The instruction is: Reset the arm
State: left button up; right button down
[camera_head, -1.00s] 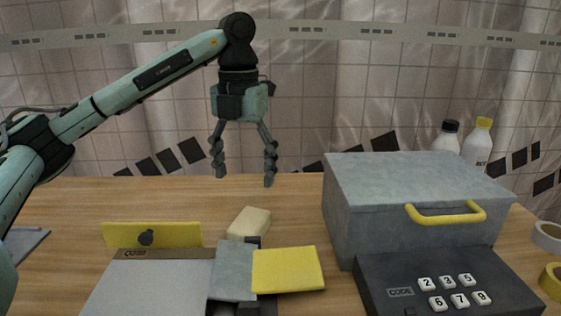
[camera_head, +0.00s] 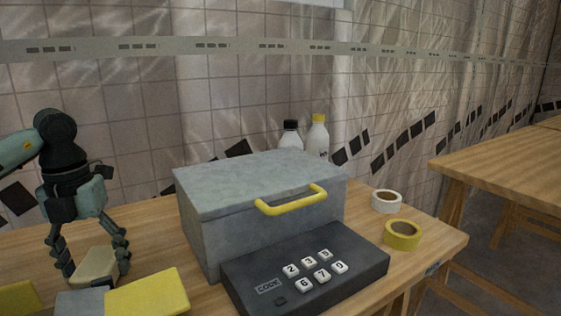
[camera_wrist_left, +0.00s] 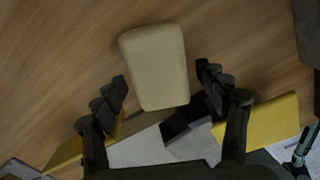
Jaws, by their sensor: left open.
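My left gripper (camera_head: 95,272) is at the lower left of the head view, pointing down with its fingers spread open. A cream block (camera_head: 97,264) shows between and behind its fingers. In the left wrist view the cream block (camera_wrist_left: 155,65) lies on the wood, ahead of and between the two open fingers (camera_wrist_left: 162,82). I see no grip on it; whether a finger touches it I cannot tell.
A grey box (camera_head: 255,200) with a yellow handle stands behind a dark keypad (camera_head: 305,280). White (camera_head: 386,202) and yellow tape rolls (camera_head: 402,236) lie right of it; two bottles (camera_head: 317,138) stand behind. A yellow panel (camera_head: 148,292) lies near the gripper. Another table (camera_head: 505,165) is at right.

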pick_arm(q)
jog(key=shift+r, duration=1.2)
